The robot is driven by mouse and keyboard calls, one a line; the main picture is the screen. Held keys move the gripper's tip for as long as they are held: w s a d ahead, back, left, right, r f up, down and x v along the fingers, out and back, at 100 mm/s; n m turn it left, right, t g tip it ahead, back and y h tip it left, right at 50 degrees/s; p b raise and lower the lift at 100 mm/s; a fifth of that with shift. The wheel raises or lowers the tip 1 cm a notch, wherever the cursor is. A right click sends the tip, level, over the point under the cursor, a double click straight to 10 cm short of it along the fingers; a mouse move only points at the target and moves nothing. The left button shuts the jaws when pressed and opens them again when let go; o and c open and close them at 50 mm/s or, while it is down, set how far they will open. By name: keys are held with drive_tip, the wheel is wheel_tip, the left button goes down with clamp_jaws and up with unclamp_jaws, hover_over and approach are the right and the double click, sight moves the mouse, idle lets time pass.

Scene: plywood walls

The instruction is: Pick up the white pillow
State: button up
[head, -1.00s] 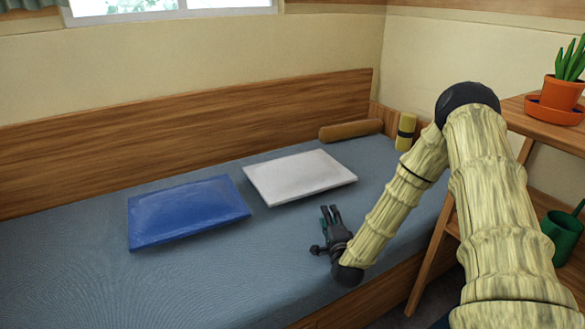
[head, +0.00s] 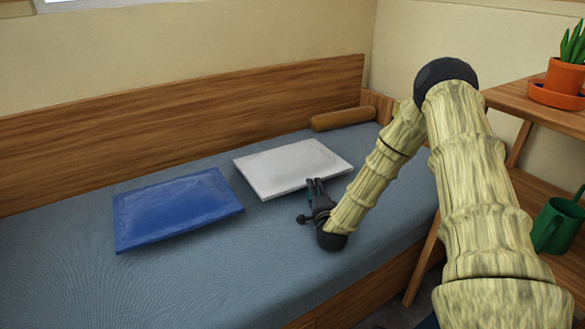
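The white pillow (head: 288,167) lies flat on the blue-grey bed in the head view, right of the blue pillow. My gripper (head: 316,182) is at the pillow's near right edge, with its fingertips overlapping that edge in the picture. The fingers look close together and small. I cannot tell whether they touch the pillow, or whether there is a gap between them.
A blue pillow (head: 175,209) lies to the left on the bed (head: 190,285). A brown bolster (head: 343,119) lies at the back right. A wooden shelf with a potted plant (head: 565,80) and a green watering can (head: 556,224) stands at the right.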

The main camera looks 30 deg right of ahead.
drive_tip(key=b+x, duration=0.1)
drive_tip(key=x, duration=0.4)
clamp_jaws()
